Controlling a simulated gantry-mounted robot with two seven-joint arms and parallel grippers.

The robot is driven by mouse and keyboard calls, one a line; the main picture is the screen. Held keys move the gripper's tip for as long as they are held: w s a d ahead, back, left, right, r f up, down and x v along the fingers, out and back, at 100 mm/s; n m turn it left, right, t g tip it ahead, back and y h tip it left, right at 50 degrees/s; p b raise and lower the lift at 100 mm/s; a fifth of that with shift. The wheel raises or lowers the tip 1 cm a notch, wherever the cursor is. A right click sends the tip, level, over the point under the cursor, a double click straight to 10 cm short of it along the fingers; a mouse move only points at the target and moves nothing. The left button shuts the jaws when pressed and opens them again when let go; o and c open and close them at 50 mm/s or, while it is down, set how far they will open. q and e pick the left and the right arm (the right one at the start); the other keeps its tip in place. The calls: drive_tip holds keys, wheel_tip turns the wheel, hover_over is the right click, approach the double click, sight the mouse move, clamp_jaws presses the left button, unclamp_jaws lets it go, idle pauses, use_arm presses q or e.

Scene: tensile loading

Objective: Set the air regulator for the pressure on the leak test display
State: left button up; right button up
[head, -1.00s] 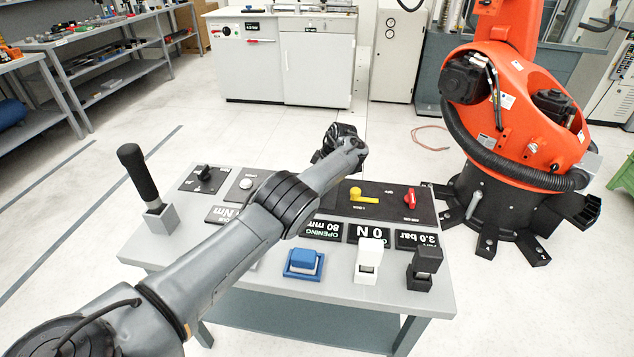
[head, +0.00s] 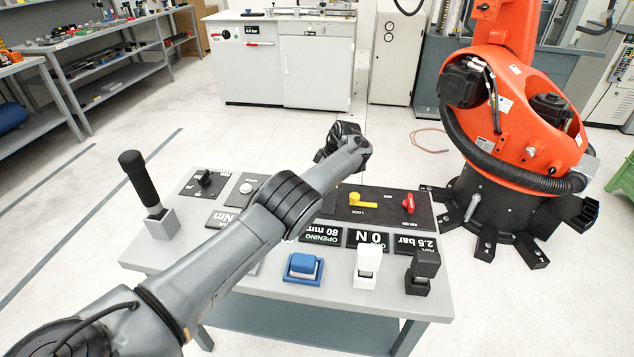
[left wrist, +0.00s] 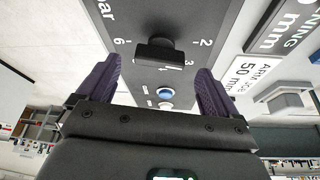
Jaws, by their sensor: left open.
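The air display (head: 416,244) on the grey table reads 2.5 bar. In the left wrist view a black bar-shaped knob (left wrist: 155,51) stands on a dark panel (left wrist: 185,20) marked "bar" with a number scale. My left gripper (left wrist: 158,68) is open, its purple fingers on either side of the knob in the picture and apart from it. In the head view the gripper (head: 341,137) is a dark shape at the table's far side, its fingers hidden. A small display (head: 252,37) on the white cabinet at the back shows a bar value starting with 4; its last digit is unclear.
A blue button (left wrist: 165,95) sits near the knob. The table carries a black lever (head: 139,180), a yellow handle (head: 356,200), a red switch (head: 408,203), and blue (head: 302,266), white (head: 367,262) and black (head: 424,266) blocks. An orange robot (head: 520,115) stands at right.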

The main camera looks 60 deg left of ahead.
use_arm(q)
drive_tip(key=p+v, duration=0.2)
drive_tip(key=v, duration=0.5)
drive_tip(key=shift+r, duration=0.4)
drive_tip(key=shift+w+r, duration=0.1)
